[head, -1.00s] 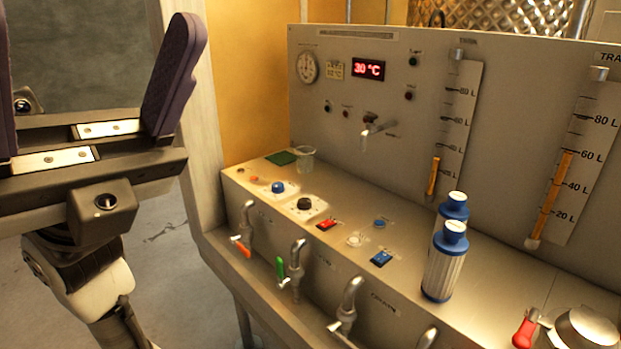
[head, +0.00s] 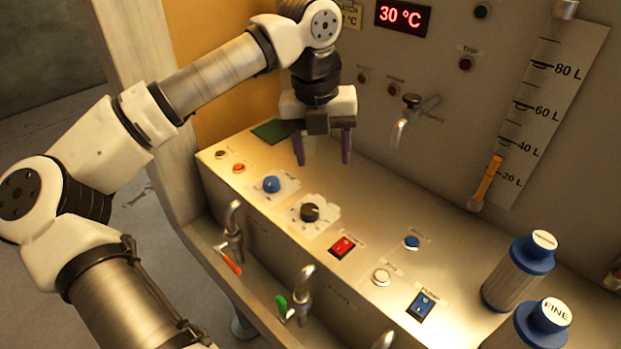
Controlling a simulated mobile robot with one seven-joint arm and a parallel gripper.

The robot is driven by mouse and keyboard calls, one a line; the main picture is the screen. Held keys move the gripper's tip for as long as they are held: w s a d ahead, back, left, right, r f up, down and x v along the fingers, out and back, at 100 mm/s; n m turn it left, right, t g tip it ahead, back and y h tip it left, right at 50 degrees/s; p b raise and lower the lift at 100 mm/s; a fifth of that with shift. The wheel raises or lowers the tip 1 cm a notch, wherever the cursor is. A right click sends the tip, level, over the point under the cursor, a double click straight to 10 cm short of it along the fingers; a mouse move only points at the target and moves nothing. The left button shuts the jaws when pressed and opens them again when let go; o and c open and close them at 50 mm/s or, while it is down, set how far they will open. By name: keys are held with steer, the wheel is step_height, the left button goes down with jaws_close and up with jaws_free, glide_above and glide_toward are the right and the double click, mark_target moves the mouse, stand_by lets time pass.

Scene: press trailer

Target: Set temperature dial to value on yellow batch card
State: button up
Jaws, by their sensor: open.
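The yellow batch card (head: 352,15) is on the back panel, partly covered by my arm; "BATCH" and "°C" show but its number cannot be read. The red display (head: 403,17) beside it reads 30 °C. A black dial (head: 310,211) with a marked plate and a blue dial (head: 271,184) sit on the console top; I cannot tell from labels which sets temperature. My gripper (head: 323,160) is open and empty, fingers pointing down, above and behind the two dials, apart from both.
A red rocker switch (head: 342,247), a white button (head: 381,276) and a blue switch (head: 421,306) lie right of the dials. A metal tap (head: 405,125) juts from the panel. Blue-capped bottles (head: 513,275) stand at right. Drain taps (head: 232,235) line the front edge.

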mark_target(309, 209)
steer(key=shift+n+y, duration=0.4)
steer(key=shift+y, duration=0.2)
steer(key=f+p, duration=0.1)
steer(key=f, duration=0.3)
steer(key=a+f+p, duration=0.1)
steer(key=f, duration=0.4)
steer(key=w+a+f+p, duration=0.1)
steer(key=f, duration=0.4)
steer(key=shift+a+p, duration=0.1)
steer(key=shift+p, duration=0.2)
steer(key=c, duration=1)
steer(key=shift+f, duration=0.1)
